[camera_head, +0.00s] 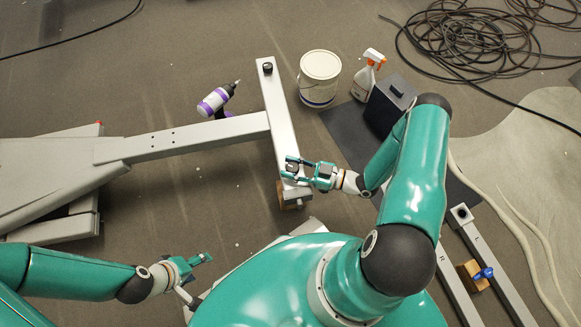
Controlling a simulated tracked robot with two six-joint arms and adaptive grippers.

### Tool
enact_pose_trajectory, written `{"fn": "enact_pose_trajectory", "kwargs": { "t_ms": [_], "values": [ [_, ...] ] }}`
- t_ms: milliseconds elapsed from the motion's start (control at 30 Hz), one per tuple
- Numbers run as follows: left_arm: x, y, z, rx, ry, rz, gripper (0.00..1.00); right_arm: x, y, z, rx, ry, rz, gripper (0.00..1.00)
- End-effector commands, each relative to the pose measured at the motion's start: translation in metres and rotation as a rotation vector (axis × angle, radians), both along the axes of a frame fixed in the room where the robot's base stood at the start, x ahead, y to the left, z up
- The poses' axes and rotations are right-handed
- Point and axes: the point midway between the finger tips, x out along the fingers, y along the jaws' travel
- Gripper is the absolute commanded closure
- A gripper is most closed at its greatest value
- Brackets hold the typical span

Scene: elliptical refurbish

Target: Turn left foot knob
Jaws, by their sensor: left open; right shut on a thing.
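A grey crossbar (281,120) lies across the end of the elliptical's long beam (198,141). A black foot knob (267,68) stands on the crossbar's far end, with no gripper near it. My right gripper (290,169) is at the crossbar's near end, shut on a dark foot knob there; its fingers hide most of that knob. My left gripper (204,259) is open and empty, low over the floor, to the left of and nearer than the crossbar.
A wooden block (293,196) is under the crossbar's near end. Coiled cables (470,40) lie at the back right.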

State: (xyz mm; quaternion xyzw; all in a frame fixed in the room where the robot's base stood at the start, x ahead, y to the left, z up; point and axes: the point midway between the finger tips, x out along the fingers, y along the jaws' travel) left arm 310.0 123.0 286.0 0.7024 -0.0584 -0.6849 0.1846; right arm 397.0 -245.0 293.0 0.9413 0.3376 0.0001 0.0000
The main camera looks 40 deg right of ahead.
Motion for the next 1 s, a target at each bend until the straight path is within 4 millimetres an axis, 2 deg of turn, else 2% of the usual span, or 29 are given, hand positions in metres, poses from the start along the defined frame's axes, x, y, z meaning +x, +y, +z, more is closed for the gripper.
{"fn": "enact_pose_trajectory", "kwargs": {
  "t_ms": [267, 700, 1000],
  "values": [
    [0.0, 0.0, -0.022, 0.0, 0.0, 0.0, 0.35, 0.0, -0.003, -0.005, -0.006, -0.001, 0.123, 0.96],
    [0.0, 0.0, -0.066, 0.0, 0.0, 0.0, 0.35, 0.0, -0.006, -0.006, -0.009, 0.0, 0.442, 0.96],
    [0.0, 0.0, -0.08, 0.0, 0.0, 0.0, 0.35, 0.0, -0.007, -0.003, -0.009, 0.002, 0.577, 0.96]
  ]
}}
